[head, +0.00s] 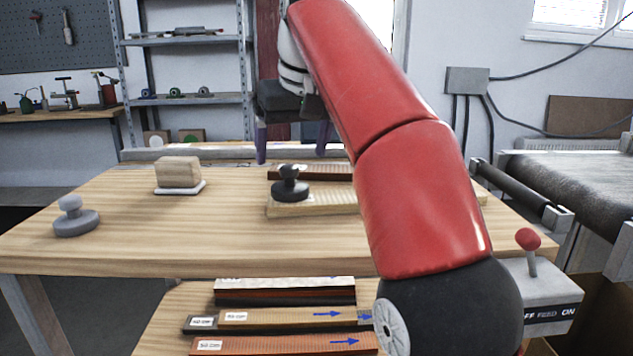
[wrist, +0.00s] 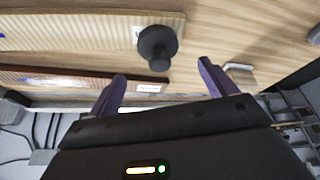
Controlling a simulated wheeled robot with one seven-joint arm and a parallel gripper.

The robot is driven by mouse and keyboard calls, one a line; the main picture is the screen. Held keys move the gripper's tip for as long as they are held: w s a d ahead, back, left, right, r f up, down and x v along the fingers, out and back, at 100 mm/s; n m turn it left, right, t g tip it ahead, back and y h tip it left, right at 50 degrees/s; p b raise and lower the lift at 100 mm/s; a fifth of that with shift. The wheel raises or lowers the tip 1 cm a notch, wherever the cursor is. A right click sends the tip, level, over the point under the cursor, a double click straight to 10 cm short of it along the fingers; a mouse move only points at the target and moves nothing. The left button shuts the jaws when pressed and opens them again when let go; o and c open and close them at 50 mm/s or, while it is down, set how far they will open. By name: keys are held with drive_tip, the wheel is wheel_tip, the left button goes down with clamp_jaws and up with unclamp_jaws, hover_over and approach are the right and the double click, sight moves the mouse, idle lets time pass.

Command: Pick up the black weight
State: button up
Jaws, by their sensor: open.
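The black weight (head: 290,186) is a round dark disc with a knob on top. It stands upright on a light wooden board (head: 285,209) on the table. In the wrist view the black weight (wrist: 156,46) shows beyond the fingertips, roughly between their lines. My gripper (head: 292,160) has two purple fingers. It is open and empty, above and behind the weight in the head view, apart from it. The open fingers also show in the wrist view (wrist: 162,70).
A grey weight (head: 76,217) stands at the table's left. A wooden block (head: 178,170) sits on a white base (head: 181,188). A dark brown strip (head: 311,172) lies behind the board. A red-knobbed control box (head: 540,300) and a roller conveyor (head: 570,185) are at the right.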

sight(290, 166)
drive_tip(key=shift+x, duration=1.1)
drive_tip(key=shift+w+x, duration=0.15)
drive_tip(key=shift+x, duration=1.15)
drive_tip(key=shift+w+x, duration=0.1)
drive_tip(key=shift+x, duration=1.25)
drive_tip(key=shift+r, duration=0.2)
drive_tip(key=c, duration=1.4)
